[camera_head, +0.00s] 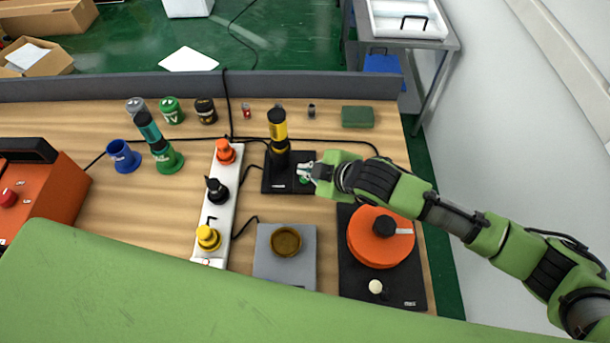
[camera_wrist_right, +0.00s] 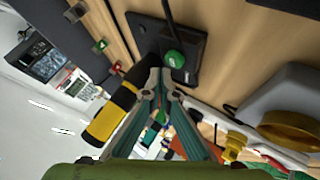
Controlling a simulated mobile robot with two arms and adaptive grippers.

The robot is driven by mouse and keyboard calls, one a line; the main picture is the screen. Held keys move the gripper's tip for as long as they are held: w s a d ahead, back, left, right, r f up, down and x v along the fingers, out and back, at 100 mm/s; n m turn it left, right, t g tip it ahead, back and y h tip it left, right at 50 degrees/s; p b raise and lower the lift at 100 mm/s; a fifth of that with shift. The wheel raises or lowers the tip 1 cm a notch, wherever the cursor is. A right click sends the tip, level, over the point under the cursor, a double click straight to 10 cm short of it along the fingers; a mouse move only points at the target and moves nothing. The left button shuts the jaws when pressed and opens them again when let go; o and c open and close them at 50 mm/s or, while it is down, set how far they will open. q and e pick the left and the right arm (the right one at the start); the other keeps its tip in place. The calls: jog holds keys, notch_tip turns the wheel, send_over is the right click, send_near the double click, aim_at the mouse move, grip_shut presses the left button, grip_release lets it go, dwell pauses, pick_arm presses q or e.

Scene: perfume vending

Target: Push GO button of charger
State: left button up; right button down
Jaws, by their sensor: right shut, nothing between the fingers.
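The charger is a black base (camera_head: 283,187) on the wooden table, with a yellow and black cylinder (camera_head: 278,130) upright on it. The cylinder also shows in the right wrist view (camera_wrist_right: 110,112). The green GO button (camera_wrist_right: 174,59) sits on the charger base in the wrist view; in the head view it is mostly hidden by my gripper. My right gripper (camera_head: 304,172) is shut and empty, over the right part of the base. In the wrist view its fingertips (camera_wrist_right: 157,72) point at the base close to the button; I cannot tell if they touch it. My left gripper is not in view.
A white strip (camera_head: 219,205) with orange, black and yellow knobs stands left of the charger. A grey scale (camera_head: 265,262) with a brown bowl and a black device with an orange disc (camera_head: 378,245) stand in front. A green box (camera_head: 357,117) lies behind.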

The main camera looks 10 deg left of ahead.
jog(key=shift+f, duration=0.1)
jog(key=shift+f, duration=0.35)
jog(key=shift+f, duration=0.5)
dwell(0.6)
jog(key=shift+r, duration=0.1)
jog(key=shift+r+p, duration=0.75)
jog(key=shift+r, duration=0.1)
notch_tip(320, 180, up, 5)
jog(key=p, duration=0.5)
dwell(0.4)
